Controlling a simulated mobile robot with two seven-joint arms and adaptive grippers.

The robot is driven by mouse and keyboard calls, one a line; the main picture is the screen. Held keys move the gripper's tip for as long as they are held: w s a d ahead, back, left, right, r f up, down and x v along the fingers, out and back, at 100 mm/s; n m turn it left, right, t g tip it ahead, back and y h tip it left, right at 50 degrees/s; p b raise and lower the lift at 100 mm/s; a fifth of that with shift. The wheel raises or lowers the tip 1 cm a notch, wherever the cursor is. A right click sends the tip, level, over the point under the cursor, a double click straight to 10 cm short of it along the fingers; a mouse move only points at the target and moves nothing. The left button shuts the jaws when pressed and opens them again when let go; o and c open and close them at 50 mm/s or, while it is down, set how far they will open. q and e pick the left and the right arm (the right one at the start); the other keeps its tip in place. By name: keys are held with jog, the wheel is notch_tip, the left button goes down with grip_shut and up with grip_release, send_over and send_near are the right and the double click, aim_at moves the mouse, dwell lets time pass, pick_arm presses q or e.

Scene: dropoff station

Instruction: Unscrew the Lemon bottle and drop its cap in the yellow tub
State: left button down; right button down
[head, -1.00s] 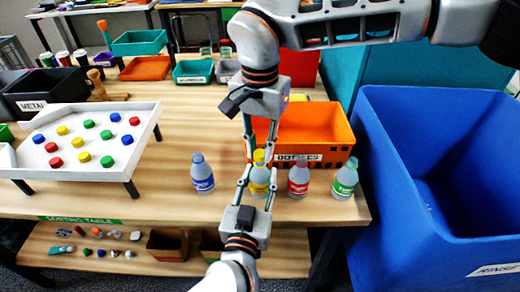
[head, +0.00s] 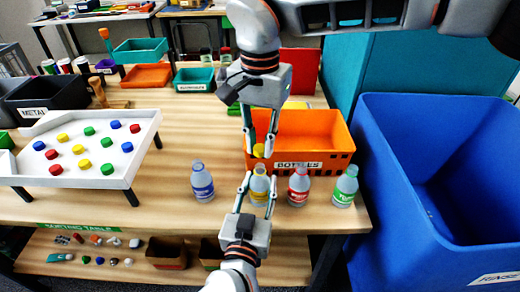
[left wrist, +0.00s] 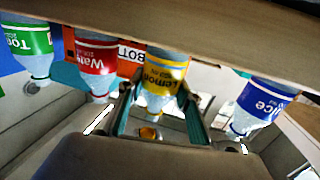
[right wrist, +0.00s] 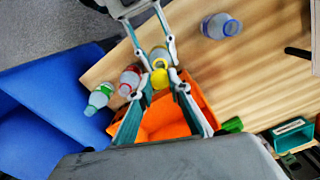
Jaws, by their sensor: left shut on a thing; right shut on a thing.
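The Lemon bottle (head: 259,187) stands upright at the table's front edge, with a yellow label in the left wrist view (left wrist: 165,72). My left gripper (head: 259,179) is shut around its body. My right gripper (head: 258,152) points down from above, shut on the yellow cap (head: 258,150). The cap appears slightly above the bottle's neck, with a small gap; it also shows in the right wrist view (right wrist: 160,77). A yellow thing (head: 296,104), perhaps the yellow tub, shows behind the orange crate and is mostly hidden.
A blue-labelled bottle (head: 202,183) stands left, red (head: 299,186) and green (head: 345,187) ones right. The orange BOTTLES crate (head: 338,150) is just behind. A white tray (head: 128,178) of coloured caps is left, a large blue bin (head: 400,110) right. The table's middle-left is clear.

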pick_arm(q)
jog(key=c, duration=1.3)
grip_release()
